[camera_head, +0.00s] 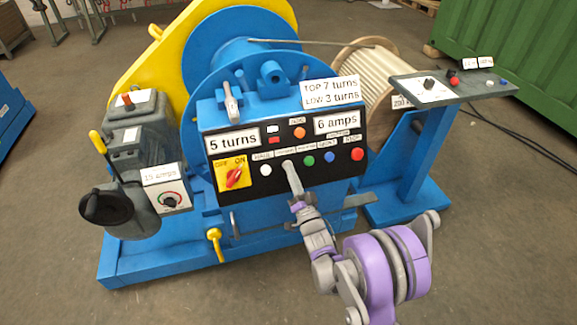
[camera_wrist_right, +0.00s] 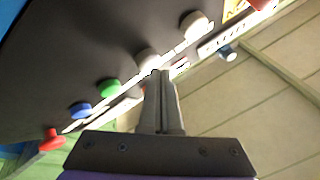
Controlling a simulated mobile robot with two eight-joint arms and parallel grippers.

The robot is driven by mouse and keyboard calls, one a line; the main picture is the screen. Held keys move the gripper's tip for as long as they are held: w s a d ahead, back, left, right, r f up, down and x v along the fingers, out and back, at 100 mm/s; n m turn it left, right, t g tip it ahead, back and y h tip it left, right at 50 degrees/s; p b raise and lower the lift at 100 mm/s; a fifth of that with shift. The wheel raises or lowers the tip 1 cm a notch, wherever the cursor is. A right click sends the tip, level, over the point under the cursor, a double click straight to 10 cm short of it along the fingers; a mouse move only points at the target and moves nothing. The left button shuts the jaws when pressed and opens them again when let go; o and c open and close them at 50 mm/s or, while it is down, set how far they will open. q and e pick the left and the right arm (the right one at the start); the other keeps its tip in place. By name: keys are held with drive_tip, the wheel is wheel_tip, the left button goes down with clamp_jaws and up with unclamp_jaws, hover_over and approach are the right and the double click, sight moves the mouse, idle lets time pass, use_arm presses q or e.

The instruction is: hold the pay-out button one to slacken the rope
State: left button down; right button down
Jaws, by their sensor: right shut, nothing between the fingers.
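The black control panel (camera_head: 341,170) on the blue winch has a row of buttons: a white button (camera_head: 266,170), one behind my fingertips, a green button (camera_head: 308,160), a blue button (camera_head: 329,157) and a red button (camera_head: 357,153). The small labels above them are too blurred to read surely. My right gripper (camera_head: 288,166) is shut and empty, its tips at the button between white and green. In the right wrist view the fingertips (camera_wrist_right: 161,73) are at a pale button (camera_wrist_right: 148,58); I cannot tell whether it is pressed in. My left gripper is not in view.
A red rotary switch (camera_head: 234,178) is left of the buttons. The panel carries signs for turns and amps. A rope reel (camera_head: 355,80) stands behind, and a side pedestal (camera_head: 455,92) with more controls is at the right. A motor with a dial box (camera_head: 168,198) is at the left.

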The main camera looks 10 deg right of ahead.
drive_tip(key=shift+s+r, duration=0.2)
drive_tip(key=shift+s, duration=0.15)
drive_tip(key=s, duration=0.1)
drive_tip(key=s+r, duration=0.1)
drive_tip(key=s, duration=0.1)
drive_tip(key=s+r+p, duration=0.1)
drive_tip(key=shift+s+d+r, duration=0.1)
drive_tip(key=shift+s, duration=0.15)
idle(0.6)
